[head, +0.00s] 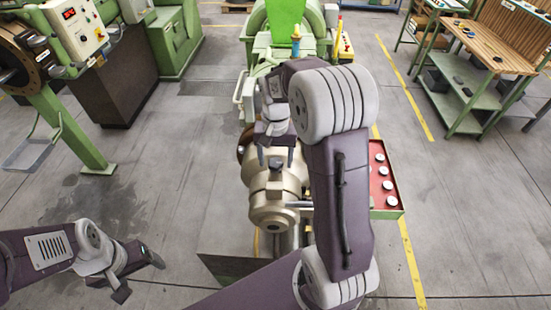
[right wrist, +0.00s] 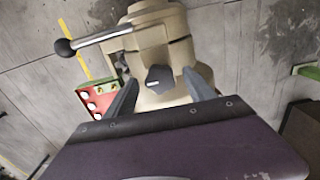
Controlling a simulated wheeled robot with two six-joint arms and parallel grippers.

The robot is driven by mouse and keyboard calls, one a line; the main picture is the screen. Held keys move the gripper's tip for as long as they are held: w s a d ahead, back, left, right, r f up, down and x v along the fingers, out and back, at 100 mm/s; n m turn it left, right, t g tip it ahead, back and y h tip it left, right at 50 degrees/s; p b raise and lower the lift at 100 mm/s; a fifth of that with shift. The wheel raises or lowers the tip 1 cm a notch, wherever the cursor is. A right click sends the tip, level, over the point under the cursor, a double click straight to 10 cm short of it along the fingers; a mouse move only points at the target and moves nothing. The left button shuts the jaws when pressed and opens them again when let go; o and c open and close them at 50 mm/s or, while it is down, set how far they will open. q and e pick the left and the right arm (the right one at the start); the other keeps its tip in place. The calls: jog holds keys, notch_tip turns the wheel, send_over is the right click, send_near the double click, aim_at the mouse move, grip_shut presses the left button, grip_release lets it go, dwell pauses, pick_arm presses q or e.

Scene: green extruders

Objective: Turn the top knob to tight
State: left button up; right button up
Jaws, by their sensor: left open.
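A dark lobed knob (right wrist: 160,79) sits on the beige cast body of the extruder (right wrist: 178,52) in the right wrist view. The extruder body also shows in the head view (head: 272,213), below my right gripper (head: 276,158). In the right wrist view, the fingers of my right gripper (right wrist: 161,78) are spread, one on each side of the knob, with gaps between. I cannot tell how far the fingertips are from the knob in depth. My left gripper (head: 140,277) is open and empty at the lower left, well away from the extruder.
A metal lever with a black ball end (right wrist: 65,48) sticks out from the extruder to the left in the right wrist view. A red tray with white round parts (head: 385,190) stands right of the extruder. A wooden-topped workbench (head: 497,40) is at the upper right. Open floor lies left.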

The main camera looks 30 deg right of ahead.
aim_at(276, 162)
notch_tip(276, 162, up, 9)
jog(key=shift+b, duration=0.4)
dwell(0.4)
